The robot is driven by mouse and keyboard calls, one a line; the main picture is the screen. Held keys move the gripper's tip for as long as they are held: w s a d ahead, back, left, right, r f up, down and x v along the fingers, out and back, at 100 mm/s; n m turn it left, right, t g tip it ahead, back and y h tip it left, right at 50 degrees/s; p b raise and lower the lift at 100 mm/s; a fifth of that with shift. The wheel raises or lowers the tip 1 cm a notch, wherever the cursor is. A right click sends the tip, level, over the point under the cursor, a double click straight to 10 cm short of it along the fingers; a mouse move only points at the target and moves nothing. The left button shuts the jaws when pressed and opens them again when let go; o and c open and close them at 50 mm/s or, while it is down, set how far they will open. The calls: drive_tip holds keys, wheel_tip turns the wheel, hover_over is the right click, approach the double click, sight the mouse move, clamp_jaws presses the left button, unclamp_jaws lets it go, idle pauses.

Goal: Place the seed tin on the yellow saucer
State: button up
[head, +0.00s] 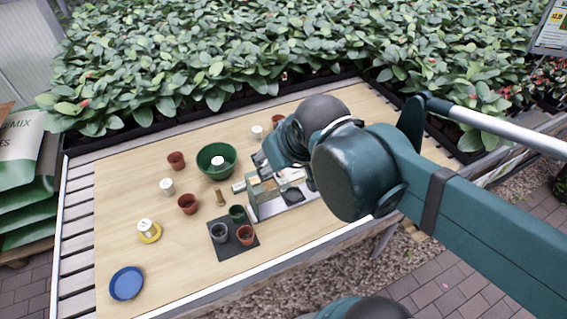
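A small white tin (145,226) with dark marks on its top is at the yellow saucer (155,237) on the left of the table. It appears to stand on the saucer, whose rim shows around its lower right. Similar white pieces are a tin (167,186) left of centre, one in the green bowl (217,174) and one near the back (257,132). I cannot tell from labels which is the seed tin. My gripper (262,172) is right of the green bowl, far from the saucer. My arm partly hides it, and its fingers are unclear.
A light tray (287,203) with a tan and green box (265,191) lies under my gripper. Terracotta pots (188,204) stand around the table. A dark mat (230,250) holds several pots. A blue plate (127,283) lies front left. Plants line the back. Bare table surrounds the saucer.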

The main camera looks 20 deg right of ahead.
drive_tip(key=shift+s+d+f+m, duration=0.2)
drive_tip(key=shift+s+d+m, duration=0.3)
drive_tip(key=shift+s+d, duration=0.25)
